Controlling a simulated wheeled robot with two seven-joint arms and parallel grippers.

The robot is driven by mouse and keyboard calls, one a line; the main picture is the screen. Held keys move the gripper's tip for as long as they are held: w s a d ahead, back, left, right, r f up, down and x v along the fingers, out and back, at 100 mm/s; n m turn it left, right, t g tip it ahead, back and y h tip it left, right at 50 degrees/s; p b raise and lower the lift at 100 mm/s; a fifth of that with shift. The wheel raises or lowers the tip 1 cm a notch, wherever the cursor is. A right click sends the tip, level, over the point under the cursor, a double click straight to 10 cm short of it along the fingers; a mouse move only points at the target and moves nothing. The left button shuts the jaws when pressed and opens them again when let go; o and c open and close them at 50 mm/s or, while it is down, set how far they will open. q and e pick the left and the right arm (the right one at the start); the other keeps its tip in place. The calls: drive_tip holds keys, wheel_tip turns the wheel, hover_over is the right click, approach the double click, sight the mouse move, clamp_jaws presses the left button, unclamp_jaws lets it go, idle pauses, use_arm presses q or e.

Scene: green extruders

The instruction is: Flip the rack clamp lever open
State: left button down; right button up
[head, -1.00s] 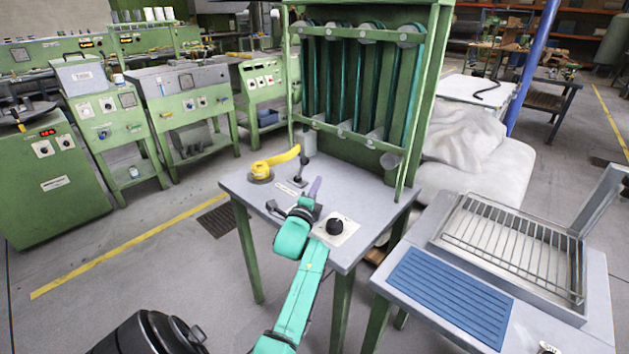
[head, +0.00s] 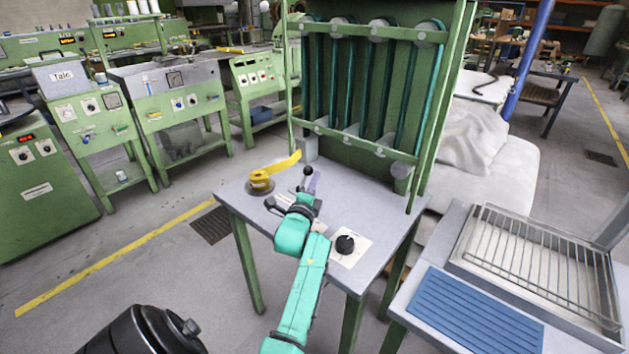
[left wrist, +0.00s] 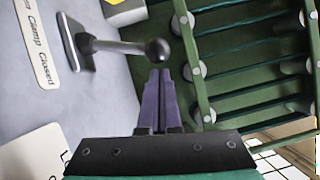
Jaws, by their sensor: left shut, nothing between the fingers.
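The rack clamp lever stands on the green bench beside the rack. Its black ball knob (head: 307,171) shows just left of my left gripper's fingers. In the left wrist view, a grey rod runs from a base plate (left wrist: 82,48) to the ball knob (left wrist: 157,50). A label reading "Clamp Closed" (left wrist: 38,50) lies beside the base. My left gripper (head: 315,179) has purple fingers, shut and empty. In the left wrist view its fingertips (left wrist: 161,72) are right by the knob; I cannot tell whether they touch. My right gripper is not in view.
The green rack (head: 370,90) with dark green bars rises behind the bench top (head: 375,215). A yellow tape roll (head: 261,182) sits left of the lever. A black dial (head: 345,244) is at the front. A blue mat (head: 470,310) and wire tray lie on the right table.

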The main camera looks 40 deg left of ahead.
use_arm(q)
drive_tip(key=shift+a+r+p, duration=0.2)
drive_tip(key=shift+r+p, duration=0.05)
drive_tip(key=shift+p, duration=0.2)
drive_tip(key=a+r+n+p, duration=0.1)
drive_tip(key=p, duration=0.1)
drive_tip(key=shift+n+g+p, duration=0.3)
drive_tip(key=shift+p, duration=0.05)
drive_tip(key=a+r+n+g+h+p, duration=0.1)
drive_tip(key=a+n+g+h+p, duration=0.1)
drive_tip(key=a+n+p, duration=0.4)
drive_tip(key=shift+a+r+h+p, duration=0.25)
drive_tip(key=shift+a+p, duration=0.2)
drive_tip(key=shift+p, duration=1.6)
drive_tip(key=shift+f, duration=0.1)
